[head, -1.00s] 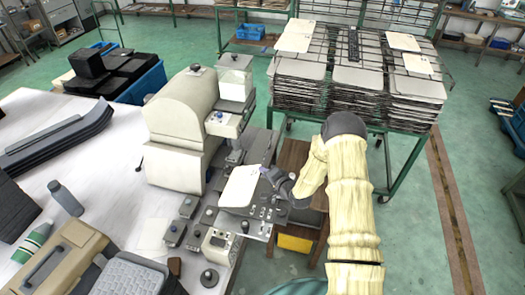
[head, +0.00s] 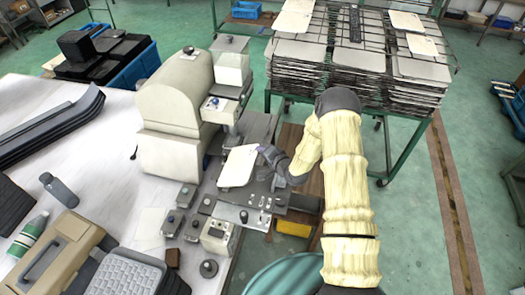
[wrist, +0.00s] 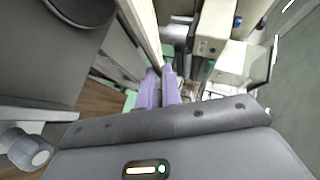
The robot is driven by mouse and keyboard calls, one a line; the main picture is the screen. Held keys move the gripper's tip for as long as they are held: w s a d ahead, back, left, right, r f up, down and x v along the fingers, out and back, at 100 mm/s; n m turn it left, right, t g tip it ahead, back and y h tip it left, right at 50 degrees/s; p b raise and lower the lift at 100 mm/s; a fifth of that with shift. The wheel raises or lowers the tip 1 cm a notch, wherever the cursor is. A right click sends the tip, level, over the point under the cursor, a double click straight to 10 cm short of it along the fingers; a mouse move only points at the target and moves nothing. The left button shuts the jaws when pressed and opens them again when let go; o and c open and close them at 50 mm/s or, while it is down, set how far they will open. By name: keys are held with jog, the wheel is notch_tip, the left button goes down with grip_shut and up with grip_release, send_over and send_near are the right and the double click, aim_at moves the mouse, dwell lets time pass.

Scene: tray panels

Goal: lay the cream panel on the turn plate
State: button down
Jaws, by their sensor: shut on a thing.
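The cream panel (head: 239,167) is a flat, pale sheet with a small dark mark near its far edge. In the head view it is over the grey metal bed of the machine (head: 262,126). My gripper (head: 263,150) is shut on the panel's far right corner. In the wrist view its purple fingers (wrist: 158,90) are close together beside a pale edge (wrist: 142,28), seen almost edge-on. I cannot tell whether the panel touches the bed below or is held above it. The turn plate cannot be clearly told apart; the panel may hide it.
The cream machine body (head: 174,100) stands close to the panel's left. A control box (head: 220,237) and several small knobbed blocks are in front. A green cart (head: 398,152) stacked with racks and loose cream sheets stands behind. A yellow bin (head: 293,228) is low at right.

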jog(key=shift+f+b, duration=0.45)
jog(key=shift+f, duration=0.9)
dwell(0.4)
jog(key=c, duration=1.5)
grip_release()
jog(key=shift+b, duration=0.3)
jog(key=b+v, duration=0.6)
jog(key=v, duration=1.1)
jog(key=shift+d, duration=0.2)
jog(key=shift+s+r, duration=0.1)
